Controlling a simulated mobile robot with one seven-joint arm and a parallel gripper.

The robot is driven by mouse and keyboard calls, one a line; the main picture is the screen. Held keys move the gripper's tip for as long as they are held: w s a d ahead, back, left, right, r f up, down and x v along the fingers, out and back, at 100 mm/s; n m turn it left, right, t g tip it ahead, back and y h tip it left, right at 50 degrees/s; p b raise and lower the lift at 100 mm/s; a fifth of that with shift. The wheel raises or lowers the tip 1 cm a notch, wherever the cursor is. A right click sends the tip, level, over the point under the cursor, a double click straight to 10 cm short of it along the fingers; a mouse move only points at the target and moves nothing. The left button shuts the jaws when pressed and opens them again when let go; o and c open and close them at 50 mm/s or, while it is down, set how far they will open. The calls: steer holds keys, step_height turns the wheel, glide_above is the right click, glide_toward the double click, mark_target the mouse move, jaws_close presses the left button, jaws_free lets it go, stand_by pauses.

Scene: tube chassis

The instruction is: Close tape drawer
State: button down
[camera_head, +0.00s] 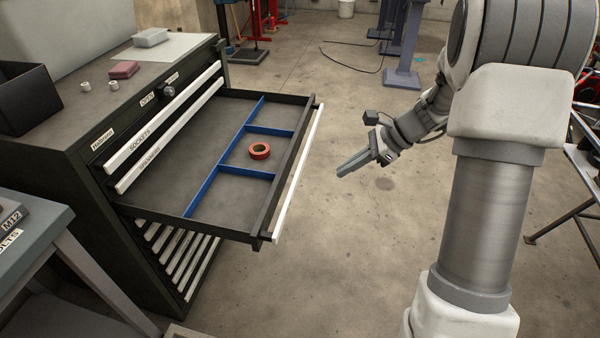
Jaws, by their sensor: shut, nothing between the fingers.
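The tape drawer (170,170) is pulled far out of the dark tool cabinet (70,165). It has a white front strip (299,172) and blue dividers (228,158). A red roll of tape (259,151) lies in a right-hand compartment. My gripper (342,172) is shut and empty. In the picture it is to the right of the drawer front, apart from it, with its fingers pointing toward it.
Other drawers above and below are shut. A black bin (27,98) and small items, including a reddish block (124,69), sit on the cabinet top. A grey table (30,240) stands at lower left. The concrete floor (340,270) before the drawer is clear.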

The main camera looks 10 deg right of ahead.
step_height(320, 180, down, 5)
steer(key=w+d+m+b, duration=0.1)
steer(key=w+d+m, duration=0.1)
steer(key=w+a+f+b, duration=0.4)
steer(key=a+f, duration=0.3)
steer(key=a, duration=0.3)
steer(key=shift+a+f+y, duration=0.2)
steer(key=shift+a+y, duration=0.1)
steer(key=shift+a, duration=0.1)
